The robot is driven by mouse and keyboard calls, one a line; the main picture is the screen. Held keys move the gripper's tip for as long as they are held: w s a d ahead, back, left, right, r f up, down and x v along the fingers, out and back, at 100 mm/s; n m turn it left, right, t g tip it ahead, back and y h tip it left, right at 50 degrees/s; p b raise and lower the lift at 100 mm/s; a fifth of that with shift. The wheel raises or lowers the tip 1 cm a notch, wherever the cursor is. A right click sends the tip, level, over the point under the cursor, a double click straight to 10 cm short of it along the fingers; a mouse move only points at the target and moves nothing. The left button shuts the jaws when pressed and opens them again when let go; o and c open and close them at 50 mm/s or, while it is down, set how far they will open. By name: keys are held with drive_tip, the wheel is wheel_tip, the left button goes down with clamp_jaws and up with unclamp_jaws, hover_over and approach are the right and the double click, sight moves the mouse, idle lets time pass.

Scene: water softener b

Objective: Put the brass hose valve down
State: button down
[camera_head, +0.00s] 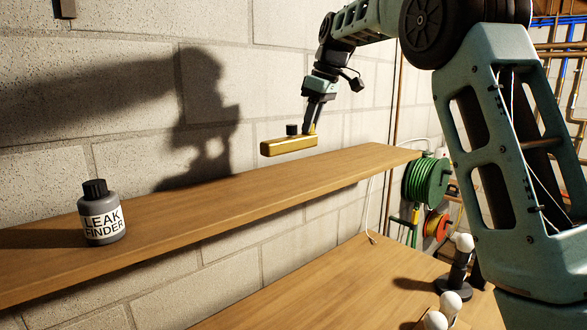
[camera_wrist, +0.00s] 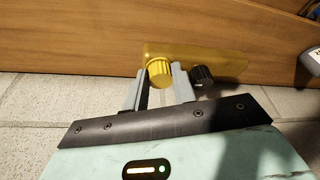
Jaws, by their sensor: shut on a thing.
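The brass hose valve (camera_head: 289,146) is a gold bar with a black knob on top, held above the wooden shelf (camera_head: 215,213) in the head view. My gripper (camera_head: 312,127) is shut on it near its right end. In the wrist view, the fingers of my gripper (camera_wrist: 166,84) close around a yellow ribbed knob of the valve (camera_wrist: 222,62), and the black knob sits just to the right. The bar appears apart from the shelf, with wall visible around it. The exact gap cannot be told.
A grey bottle labelled LEAK FINDER (camera_head: 102,213) stands on the shelf's left part. The shelf between it and the right end is clear. A block wall (camera_head: 110,140) rises behind. A lower wooden surface (camera_head: 330,290) bears white-topped items (camera_head: 450,303). A green hose reel (camera_head: 427,181) hangs at right.

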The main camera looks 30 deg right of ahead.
sight(314, 146)
wheel_tip(314, 146, down, 8)
drive_tip(key=shift+s+f+p, duration=0.1)
drive_tip(key=shift+f+p, duration=0.15)
drive_tip(key=shift+p, duration=0.6)
drive_tip(key=c, duration=1.1)
unclamp_jaws()
drive_tip(key=shift+c, duration=0.2)
drive_tip(key=shift+r, duration=0.1)
